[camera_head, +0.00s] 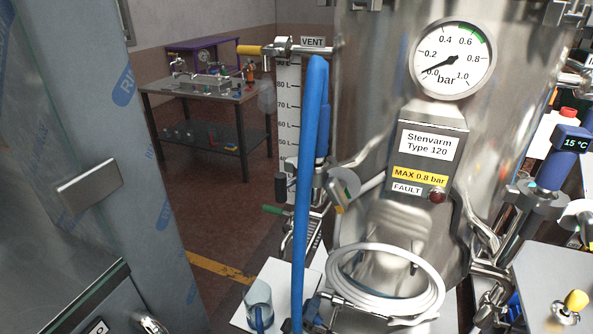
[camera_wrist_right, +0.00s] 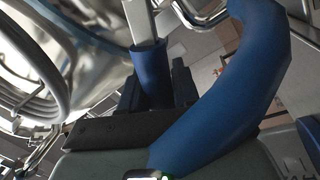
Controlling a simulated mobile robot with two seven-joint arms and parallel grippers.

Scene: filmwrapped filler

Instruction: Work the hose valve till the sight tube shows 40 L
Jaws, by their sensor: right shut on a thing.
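The sight tube's white scale board (camera_head: 288,125) stands at the tank's left side, with marks from 90 L at the top down to 50 L readable. Lower marks are hidden, and I cannot make out a liquid level. The blue hose (camera_head: 311,150) rises in front of it and bends over near the top; it also curves close by in the right wrist view (camera_wrist_right: 235,95). My left gripper is not in view.
The steel tank (camera_head: 365,60) carries a pressure gauge (camera_head: 452,59) near 0 bar. A yellow-handled vent valve (camera_head: 251,50) is at the top. A cabinet (camera_head: 60,130) fills the left.

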